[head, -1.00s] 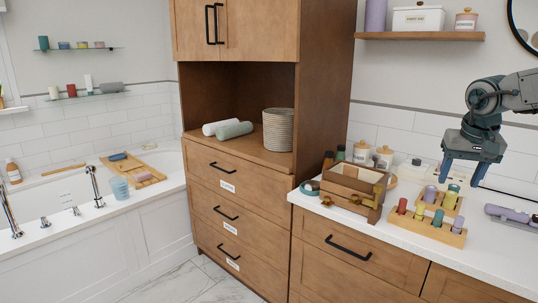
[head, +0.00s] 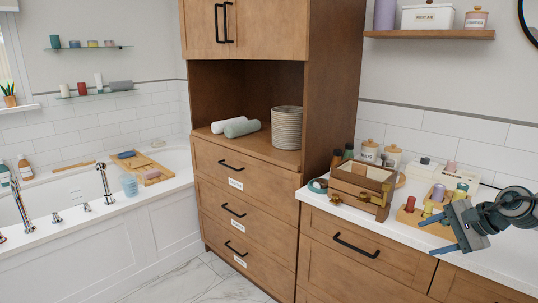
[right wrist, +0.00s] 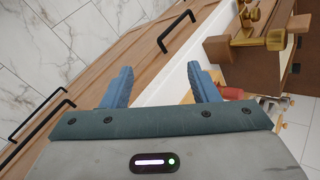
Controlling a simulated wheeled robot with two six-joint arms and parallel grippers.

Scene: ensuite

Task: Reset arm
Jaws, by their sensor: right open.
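My right gripper (head: 432,234) is at the right of the head view, low over the front edge of the white counter (head: 478,236). Its blue fingers are apart with nothing between them, pointing left. In the right wrist view my right gripper (right wrist: 161,70) also shows its two fingers spread and empty, above the counter edge and drawer fronts. My left gripper is in neither view.
A wooden box (head: 355,186) with brass fittings stands on the counter left of the gripper. Jars (head: 392,157) stand behind it. A tall wooden cabinet (head: 333,90) rises further left, beside the bathtub (head: 85,185). The floor in front is clear.

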